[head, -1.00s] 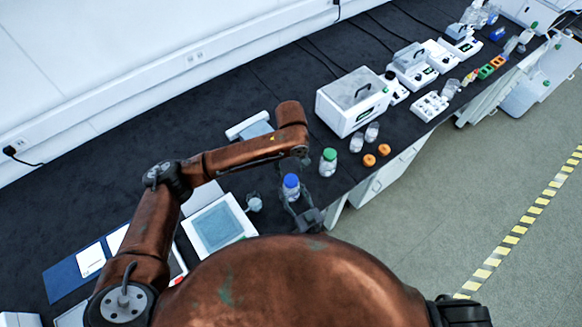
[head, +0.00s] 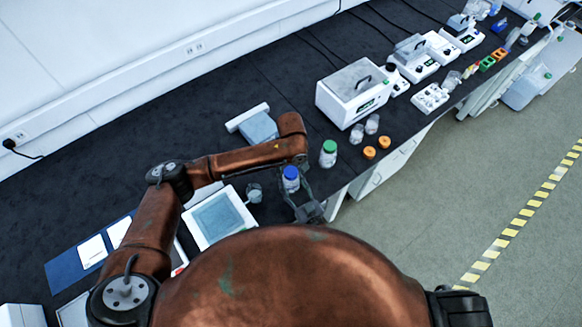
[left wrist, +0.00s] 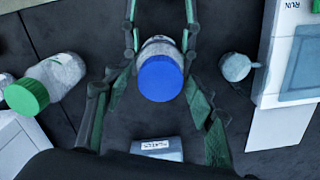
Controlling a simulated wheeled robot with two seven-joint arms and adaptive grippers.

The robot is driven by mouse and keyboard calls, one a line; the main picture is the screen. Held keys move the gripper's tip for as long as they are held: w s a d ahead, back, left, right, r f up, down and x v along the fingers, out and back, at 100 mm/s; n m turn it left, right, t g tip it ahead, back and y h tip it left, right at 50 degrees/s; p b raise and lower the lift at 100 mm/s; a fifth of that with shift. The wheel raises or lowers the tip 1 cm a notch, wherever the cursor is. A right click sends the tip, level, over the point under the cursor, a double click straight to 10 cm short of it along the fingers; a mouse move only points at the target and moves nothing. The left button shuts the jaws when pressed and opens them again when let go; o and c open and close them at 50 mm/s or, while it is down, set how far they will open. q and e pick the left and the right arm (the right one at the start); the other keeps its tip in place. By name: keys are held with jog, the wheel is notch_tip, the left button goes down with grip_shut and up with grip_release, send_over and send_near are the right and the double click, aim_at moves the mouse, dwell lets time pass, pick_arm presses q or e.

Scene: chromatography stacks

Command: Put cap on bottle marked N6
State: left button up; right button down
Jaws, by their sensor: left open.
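A bottle with a blue cap (head: 290,174) stands on the dark bench near its front edge. My left gripper (head: 303,198) is open beside it in the head view. In the left wrist view the blue cap (left wrist: 160,79) lies between the spread fingers of my left gripper (left wrist: 160,32). A bottle with a green cap (head: 328,154) stands to the right. Two clear bottles without visible caps (head: 357,133) (head: 372,123) stand farther right. Two loose orange caps (head: 369,152) (head: 384,142) lie in front of them. No N6 mark is readable. My right gripper is not in view.
A beaker (head: 254,193) and a white device with a blue-grey plate (head: 243,222) are left of the blue-capped bottle. A large white box with a handle (head: 322,108) stands behind the clear bottles. A small labelled block (left wrist: 160,148) sits near the gripper in the left wrist view.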

pick_arm(q)
jog(key=shift+c, duration=0.2)
jog(key=c, duration=1.2)
jog(key=shift+o, duration=0.2)
jog(key=m, duration=2.1)
jog(key=shift+f, duration=0.1)
jog(key=o, duration=1.3)
jog(key=shift+o, duration=0.2)
